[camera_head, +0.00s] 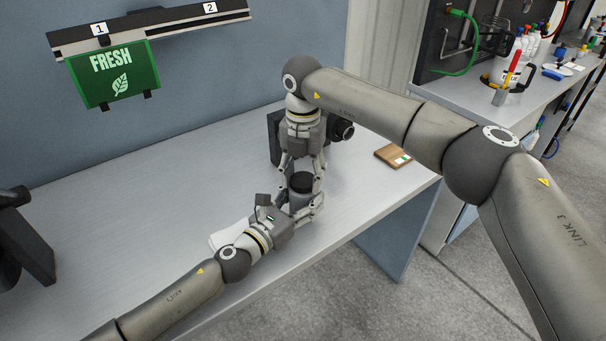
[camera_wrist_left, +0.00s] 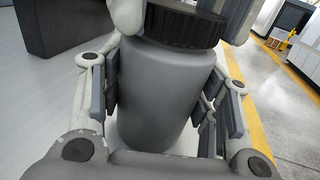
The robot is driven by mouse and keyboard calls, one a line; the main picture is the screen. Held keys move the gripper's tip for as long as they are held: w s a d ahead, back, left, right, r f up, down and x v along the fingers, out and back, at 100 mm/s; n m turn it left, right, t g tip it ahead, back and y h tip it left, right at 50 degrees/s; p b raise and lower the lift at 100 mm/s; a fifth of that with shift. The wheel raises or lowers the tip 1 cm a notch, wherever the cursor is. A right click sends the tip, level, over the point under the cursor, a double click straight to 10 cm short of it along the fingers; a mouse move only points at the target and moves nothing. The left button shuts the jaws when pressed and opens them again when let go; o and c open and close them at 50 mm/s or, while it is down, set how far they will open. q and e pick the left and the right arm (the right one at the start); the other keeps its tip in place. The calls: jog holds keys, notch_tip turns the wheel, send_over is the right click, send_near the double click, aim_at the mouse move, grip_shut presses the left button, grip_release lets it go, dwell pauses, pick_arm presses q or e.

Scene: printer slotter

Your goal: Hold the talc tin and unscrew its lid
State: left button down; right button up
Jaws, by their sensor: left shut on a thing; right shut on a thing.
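The talc tin (camera_head: 299,201) is a grey cylinder standing upright on the table, with a black ribbed lid (camera_head: 301,181) on top. My left gripper (camera_head: 300,208) comes in low from the left and is shut around the tin's body. In the left wrist view the tin's body (camera_wrist_left: 165,90) sits between the finger pads of my left gripper (camera_wrist_left: 165,105), and the lid (camera_wrist_left: 184,25) is seated on it. My right gripper (camera_head: 302,176) points down from above, shut on the lid. Part of its fingers shows beside the lid at the top of the left wrist view.
The light grey table (camera_head: 150,180) is mostly clear to the left. A wooden block (camera_head: 393,156) with a label lies at its right side. A dark box-like object (camera_head: 275,138) stands behind my right gripper. A green FRESH sign (camera_head: 115,78) hangs on the wall.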

jog(key=n, duration=2.1)
jog(key=shift+r+n, duration=0.1)
jog(key=shift+n, duration=0.3)
jog(key=n, duration=0.6)
jog(key=shift+n, duration=0.4)
jog(key=shift+w, duration=0.1)
jog(key=shift+r, duration=0.2)
jog(key=shift+r, duration=0.9)
